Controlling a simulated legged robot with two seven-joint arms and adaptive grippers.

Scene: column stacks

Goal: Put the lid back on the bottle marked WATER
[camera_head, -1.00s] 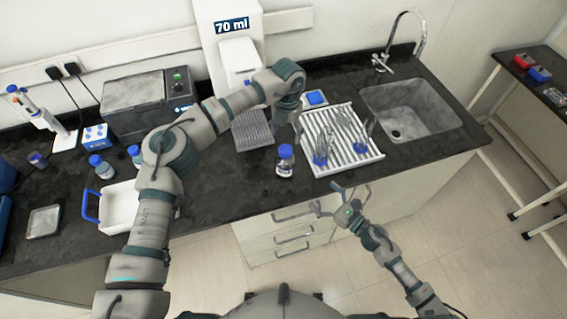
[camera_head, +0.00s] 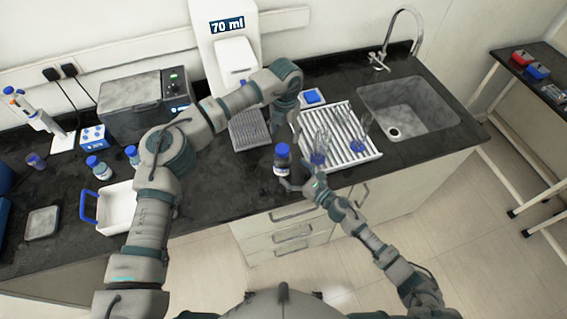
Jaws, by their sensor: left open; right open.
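A small bottle with a blue top (camera_head: 282,160) stands on the dark counter, left of the drying rack's front edge. Its label is too small to read, so I cannot tell whether it is the WATER bottle. My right gripper (camera_head: 297,176) is open at the bottle's lower right; I cannot tell if it touches. My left gripper (camera_head: 297,128) is open, pointing down behind the bottle near the rack's left edge, its fingers partly hidden. Two other blue-topped bottles, one here (camera_head: 98,168) and one here (camera_head: 133,155), stand at the left. I cannot pick out a loose lid.
The white drying rack (camera_head: 360,150) holds clear glassware and a blue item. A sink (camera_head: 425,98) lies to its right. A white dispenser (camera_head: 232,75) marked 70 ml stands behind. A white tray with a blue handle (camera_head: 118,207) sits at the left front.

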